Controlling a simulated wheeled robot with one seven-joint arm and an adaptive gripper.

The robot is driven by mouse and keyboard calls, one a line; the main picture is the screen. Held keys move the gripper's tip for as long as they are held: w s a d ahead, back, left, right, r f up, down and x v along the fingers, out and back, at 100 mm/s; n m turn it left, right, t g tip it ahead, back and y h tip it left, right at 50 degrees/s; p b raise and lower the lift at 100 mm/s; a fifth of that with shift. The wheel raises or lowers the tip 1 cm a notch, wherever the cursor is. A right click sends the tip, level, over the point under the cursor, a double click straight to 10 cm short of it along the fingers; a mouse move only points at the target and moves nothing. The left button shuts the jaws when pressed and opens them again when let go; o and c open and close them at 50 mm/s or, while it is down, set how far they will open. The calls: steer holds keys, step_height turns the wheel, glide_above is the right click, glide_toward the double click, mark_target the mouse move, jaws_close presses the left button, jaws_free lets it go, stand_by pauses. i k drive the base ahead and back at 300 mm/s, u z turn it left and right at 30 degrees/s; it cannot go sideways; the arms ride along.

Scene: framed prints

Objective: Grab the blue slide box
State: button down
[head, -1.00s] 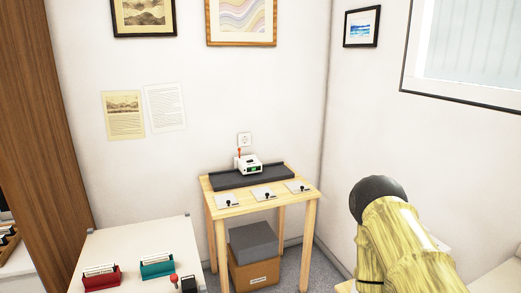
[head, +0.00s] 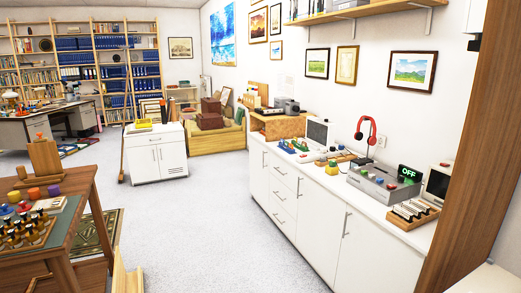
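I cannot make out a blue slide box for certain in the head view. Small blue, red and green items (head: 292,146) sit on the far part of the white counter (head: 385,217), too small to identify. A wooden rack (head: 412,214) with pale upright pieces stands at the counter's near end. My gripper is not in view.
A grey device (head: 383,186) and red headphones (head: 366,131) are on the counter. A wooden table (head: 85,195) with a game board stands at left. A white cabinet (head: 157,155) stands farther back. The grey floor (head: 205,225) between them is clear.

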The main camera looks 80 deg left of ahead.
mark_target(282, 147)
steer(key=u, duration=2.35)
